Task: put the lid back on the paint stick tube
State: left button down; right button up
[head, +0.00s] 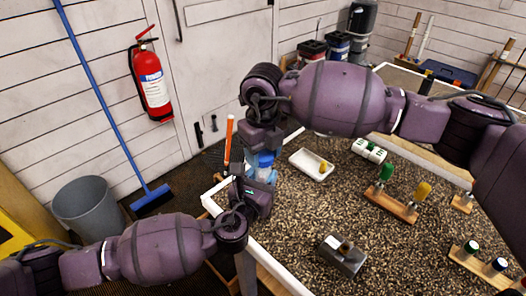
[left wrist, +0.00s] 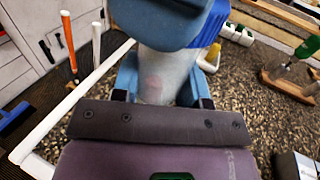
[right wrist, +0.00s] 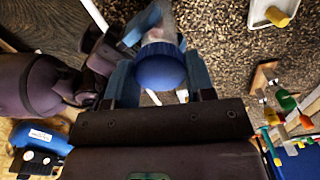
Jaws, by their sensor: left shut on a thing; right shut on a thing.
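My left gripper (head: 258,190) is shut on the pale, translucent paint stick tube (left wrist: 165,78), at the table's left corner. The tube is upright between its fingers in the left wrist view. My right gripper (head: 265,148) is above it, shut on the blue lid (right wrist: 160,68). The lid is also a bright blue patch (left wrist: 207,55) in the left wrist view, partly behind a right finger. The tube shows just beyond the lid in the right wrist view (right wrist: 160,34). Lid and tube are in line and very close; whether they touch is hidden by the fingers.
A white tray (head: 297,159) with a yellow piece (head: 322,167) lies right of the grippers. A wooden rack (head: 391,206) holds green and yellow handled items. A metal block (head: 342,257) sits in front. A white table edge (head: 270,262) and an orange stick (head: 228,140) are on the left.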

jog(key=m, duration=0.8)
jog(key=shift+m, duration=0.3)
jog(key=o, duration=1.1)
notch_tip(320, 180, up, 12)
pick_arm(q)
jog(key=c, duration=0.6)
grip_release()
jog(key=shift+o, duration=0.2)
